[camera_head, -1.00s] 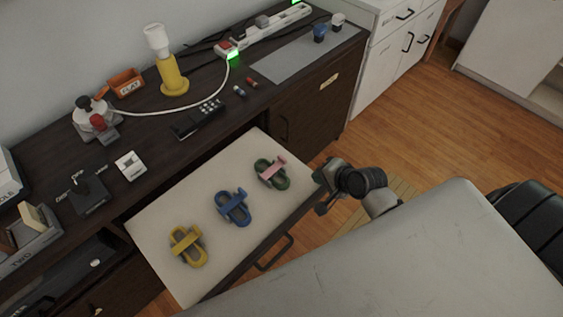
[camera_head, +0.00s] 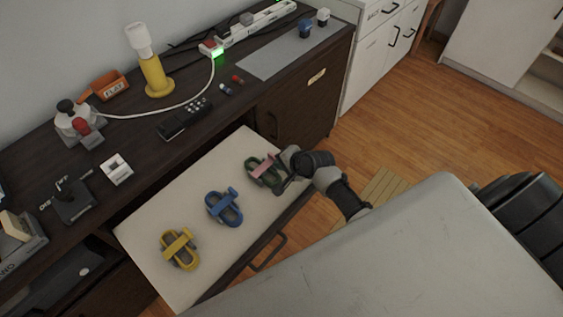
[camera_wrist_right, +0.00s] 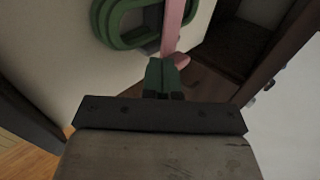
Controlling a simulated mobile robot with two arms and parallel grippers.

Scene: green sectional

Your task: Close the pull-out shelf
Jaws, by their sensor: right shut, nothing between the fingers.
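The pull-out shelf (camera_head: 150,230) is extended from the dark desk, with a dark front and a bar handle (camera_head: 267,253). It carries a yellow (camera_head: 180,250), a blue (camera_head: 224,207) and a green-and-pink (camera_head: 263,171) looped object. My right gripper (camera_head: 284,180) is at the shelf's right end, close by the green-and-pink object; I cannot tell whether they touch. In the right wrist view the shut fingertips (camera_wrist_right: 163,75) are just below the pink bar (camera_wrist_right: 172,30), with nothing held. My left gripper is not in view.
The desktop (camera_head: 140,140) holds a yellow lamp (camera_head: 153,72), a phone-like keypad (camera_head: 184,118), a joystick and a power strip. A large pale surface (camera_head: 400,250) fills the lower right. Wooden floor is open beyond my right arm.

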